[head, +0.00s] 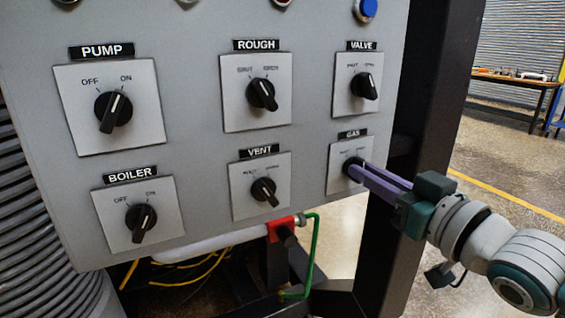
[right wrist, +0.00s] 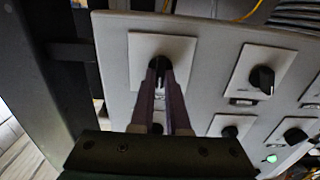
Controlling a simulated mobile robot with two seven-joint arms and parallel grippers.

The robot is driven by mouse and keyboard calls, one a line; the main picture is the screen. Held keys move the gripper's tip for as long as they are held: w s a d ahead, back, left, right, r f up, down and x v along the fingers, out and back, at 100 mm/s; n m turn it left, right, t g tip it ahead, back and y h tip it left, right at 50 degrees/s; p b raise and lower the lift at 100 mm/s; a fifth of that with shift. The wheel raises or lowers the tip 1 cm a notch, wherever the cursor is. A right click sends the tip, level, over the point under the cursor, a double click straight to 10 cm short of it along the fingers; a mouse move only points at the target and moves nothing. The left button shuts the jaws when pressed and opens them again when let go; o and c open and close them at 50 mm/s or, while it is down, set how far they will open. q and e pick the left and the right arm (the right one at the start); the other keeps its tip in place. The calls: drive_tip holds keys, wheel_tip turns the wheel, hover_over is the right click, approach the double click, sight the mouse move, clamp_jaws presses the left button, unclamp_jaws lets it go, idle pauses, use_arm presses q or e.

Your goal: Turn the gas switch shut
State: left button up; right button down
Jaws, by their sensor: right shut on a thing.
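The gas switch (head: 349,162) is a black rotary knob on a white plate at the lower right of the grey panel, under a GAS label (head: 353,134). My right gripper (head: 357,170) reaches in from the right, its purple fingers shut on the gas knob. In the right wrist view the fingers (right wrist: 160,72) close around the black knob (right wrist: 158,62) in front of its white plate (right wrist: 140,75). The fingers hide much of the knob, so I cannot tell which mark it points at. My left gripper is not in view.
Other knobs share the panel: VALVE (head: 365,87) just above, VENT (head: 263,190) to the left, ROUGH (head: 262,94), PUMP (head: 113,109) and BOILER (head: 141,217). A dark frame post (head: 424,90) stands behind my right arm. A green pipe (head: 311,255) runs below the panel.

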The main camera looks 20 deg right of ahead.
drive_tip(key=shift+a+n+p, duration=0.1)
drive_tip(key=shift+n+p, duration=0.3)
drive_tip(key=shift+n, duration=2.8)
drive_tip(key=c, duration=0.9)
unclamp_jaws()
drive_tip(key=shift+s, duration=0.1)
drive_tip(key=s, duration=0.9)
drive_tip(key=shift+s+d, duration=0.35)
drive_tip(key=shift+d, duration=0.05)
